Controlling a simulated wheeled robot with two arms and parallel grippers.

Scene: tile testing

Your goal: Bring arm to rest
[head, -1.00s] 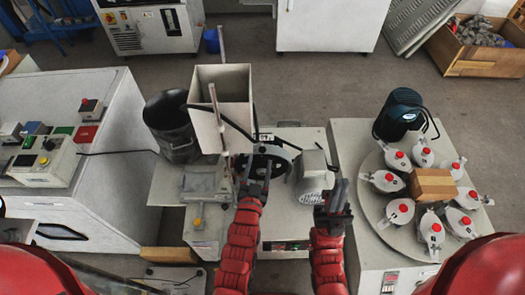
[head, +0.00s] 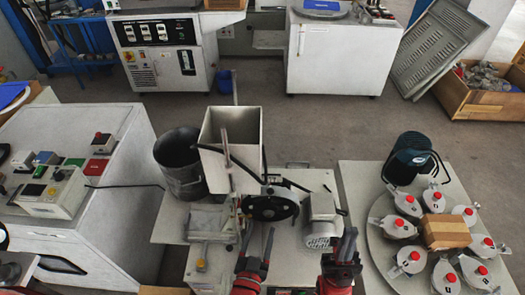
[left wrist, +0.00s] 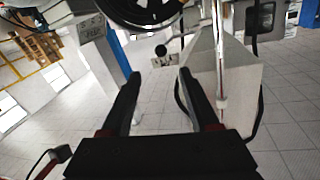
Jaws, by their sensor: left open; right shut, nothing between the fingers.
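My left arm comes up from the bottom middle in the head view. My left gripper (head: 257,240) is open and empty, just in front of the black wheel (head: 271,206) of the tile machine. In the left wrist view its two dark fingers (left wrist: 160,82) are spread with nothing between them. My right gripper (head: 344,243) is shut and empty, in front of the grey motor (head: 320,220). It stands to the right of the left gripper, and the two are apart.
A metal hopper (head: 230,130) and a dark bucket (head: 181,165) stand behind the left gripper. A control box (head: 52,192) sits at left. Open floor lies behind.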

